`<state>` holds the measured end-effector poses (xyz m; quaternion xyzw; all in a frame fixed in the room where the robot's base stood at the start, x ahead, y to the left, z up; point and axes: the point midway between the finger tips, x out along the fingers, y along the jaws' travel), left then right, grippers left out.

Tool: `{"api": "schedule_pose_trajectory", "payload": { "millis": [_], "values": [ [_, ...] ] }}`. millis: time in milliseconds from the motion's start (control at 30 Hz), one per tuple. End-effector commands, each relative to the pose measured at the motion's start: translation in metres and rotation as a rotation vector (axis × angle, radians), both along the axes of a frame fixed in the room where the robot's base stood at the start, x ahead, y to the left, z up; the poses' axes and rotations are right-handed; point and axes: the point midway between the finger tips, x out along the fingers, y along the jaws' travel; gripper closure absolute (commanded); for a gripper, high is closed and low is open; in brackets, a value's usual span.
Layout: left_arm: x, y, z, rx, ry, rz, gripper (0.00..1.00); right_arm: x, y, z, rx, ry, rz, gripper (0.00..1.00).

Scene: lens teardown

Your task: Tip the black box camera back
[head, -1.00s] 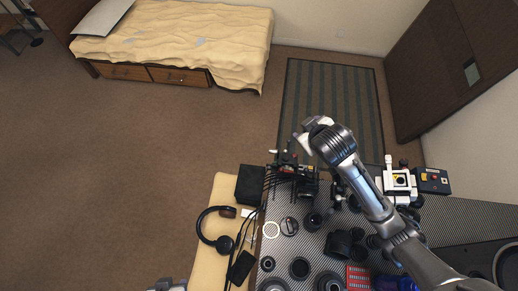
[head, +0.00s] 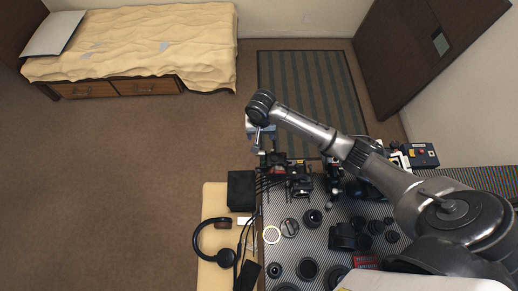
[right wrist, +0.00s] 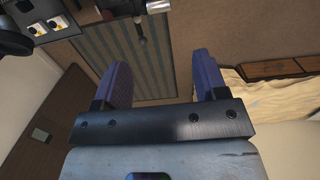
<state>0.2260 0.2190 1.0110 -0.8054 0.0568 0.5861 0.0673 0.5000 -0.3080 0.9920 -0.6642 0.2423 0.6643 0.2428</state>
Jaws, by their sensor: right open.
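A plain black box (head: 241,190), which looks like the black box camera, sits upright at the back left corner of the worktop in the head view. No lens or front detail can be made out on it. My right gripper (head: 257,146) is above the back edge of the worktop, behind and slightly right of the box, apart from it. In the right wrist view my right gripper (right wrist: 161,75) has its two purple-padded fingers wide apart with nothing between them. The black box cannot be made out there. My left gripper is not in view.
A dark camera assembly with red parts (head: 281,166) stands close right of the box, with cables nearby. Headphones (head: 213,239) lie in front of it. Several lens parts cover the perforated mat (head: 312,238). A white device (head: 399,158) is back right. Open floor lies left.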

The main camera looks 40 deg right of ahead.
Motion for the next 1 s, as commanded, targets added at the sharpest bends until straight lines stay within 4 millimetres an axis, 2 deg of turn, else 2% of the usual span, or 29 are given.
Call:
{"api": "schedule_pose_trajectory", "payload": {
  "millis": [600, 800, 1000],
  "values": [
    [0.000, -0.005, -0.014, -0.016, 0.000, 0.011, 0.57, -0.001, 0.000, -0.105, -0.002, 0.002, -0.001, 0.34],
    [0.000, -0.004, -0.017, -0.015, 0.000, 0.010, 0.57, 0.000, 0.000, -0.124, -0.001, 0.000, 0.000, 0.34],
    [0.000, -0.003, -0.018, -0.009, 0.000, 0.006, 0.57, -0.001, 0.000, -0.132, -0.001, 0.000, 0.001, 0.34]
  ]
}}
